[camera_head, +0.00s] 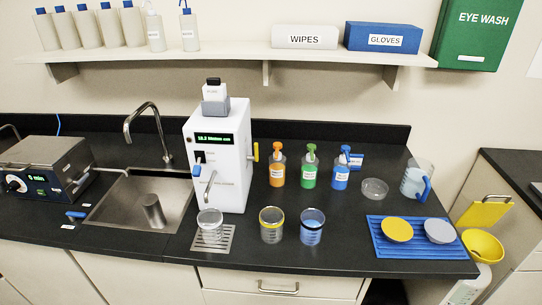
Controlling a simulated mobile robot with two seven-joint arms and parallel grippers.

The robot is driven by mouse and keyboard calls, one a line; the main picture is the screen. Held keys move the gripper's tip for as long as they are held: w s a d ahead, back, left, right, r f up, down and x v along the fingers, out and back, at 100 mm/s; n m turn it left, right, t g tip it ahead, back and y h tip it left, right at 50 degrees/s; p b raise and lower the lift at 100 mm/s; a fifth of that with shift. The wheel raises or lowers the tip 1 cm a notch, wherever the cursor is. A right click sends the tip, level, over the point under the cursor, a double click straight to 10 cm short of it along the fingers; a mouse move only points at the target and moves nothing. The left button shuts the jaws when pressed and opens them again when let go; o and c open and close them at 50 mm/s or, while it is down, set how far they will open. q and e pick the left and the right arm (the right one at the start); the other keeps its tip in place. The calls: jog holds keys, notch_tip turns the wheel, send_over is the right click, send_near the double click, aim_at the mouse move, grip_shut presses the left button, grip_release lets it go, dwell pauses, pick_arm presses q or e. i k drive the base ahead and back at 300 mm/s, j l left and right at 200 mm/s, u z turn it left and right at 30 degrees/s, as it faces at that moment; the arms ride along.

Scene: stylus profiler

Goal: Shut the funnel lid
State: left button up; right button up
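A yellow funnel (483,248) sits at the far right, low beside the black counter's right end. Its bowl is open at the top. A flat yellow lid (484,214) stands up behind the bowl, tilted back and apart from the rim; a thin handle-like loop shows at its top. A white container (468,291) is partly visible below the funnel, cut off by the picture's lower edge. Neither of my grippers is in view.
A blue rack (420,254) with a yellow and a grey disc lies on the counter's right end, near the funnel. A pitcher (414,181) with a blue handle stands behind it. Another dark-topped cabinet (515,165) stands right of the funnel.

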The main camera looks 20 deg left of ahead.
aim_at(483, 213)
jog(key=l+u, duration=0.3)
jog(key=l, duration=0.4)
jog(key=l+u, duration=0.3)
jog(key=l, duration=0.4)
